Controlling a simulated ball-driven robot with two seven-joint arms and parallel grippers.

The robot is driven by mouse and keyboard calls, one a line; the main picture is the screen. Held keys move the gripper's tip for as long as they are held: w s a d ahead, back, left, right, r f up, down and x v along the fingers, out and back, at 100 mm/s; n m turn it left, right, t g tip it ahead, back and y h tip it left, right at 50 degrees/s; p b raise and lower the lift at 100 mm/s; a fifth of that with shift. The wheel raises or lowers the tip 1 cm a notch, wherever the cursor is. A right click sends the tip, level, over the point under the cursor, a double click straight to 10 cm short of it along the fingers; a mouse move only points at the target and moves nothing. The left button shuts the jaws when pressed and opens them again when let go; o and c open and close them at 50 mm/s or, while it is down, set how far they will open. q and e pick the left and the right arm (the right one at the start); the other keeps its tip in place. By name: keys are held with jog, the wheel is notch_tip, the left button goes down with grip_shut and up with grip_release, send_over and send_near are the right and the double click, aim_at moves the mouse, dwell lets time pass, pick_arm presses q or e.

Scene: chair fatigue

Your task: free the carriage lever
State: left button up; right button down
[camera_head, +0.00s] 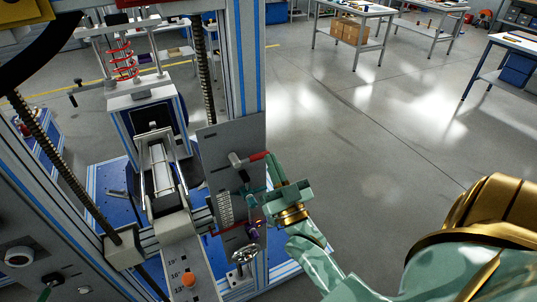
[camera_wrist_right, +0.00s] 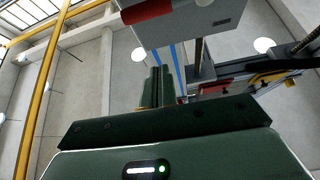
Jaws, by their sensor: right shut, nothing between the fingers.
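A lever with a red grip (camera_head: 259,156) and a pale metal hub sits on the upright grey plate (camera_head: 222,143) at the right side of the machine; I take it as the carriage lever. My right gripper (camera_head: 250,196) is just below the red grip, close to the plate, with its fingers toward the machine. In the right wrist view, the dark green fingers (camera_wrist_right: 157,88) are together with nothing between them. A red part (camera_wrist_right: 148,10) shows above them at the top edge, apart from the fingertips. My left gripper is not in view.
The machine frame has upright profiles (camera_head: 246,60), threaded screws (camera_head: 204,75) and a central carriage (camera_head: 160,165). A small handwheel (camera_head: 243,255) and an orange knob (camera_head: 189,280) sit below. Open floor (camera_head: 370,140) lies right; workbenches (camera_head: 355,12) stand behind.

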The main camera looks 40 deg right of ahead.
jog(key=v, duration=0.2)
jog(key=b+v, duration=0.1)
jog(key=v, duration=0.2)
jog(key=shift+s+f, duration=0.15)
jog(key=shift+f, duration=0.25)
jog(key=shift+d, duration=0.1)
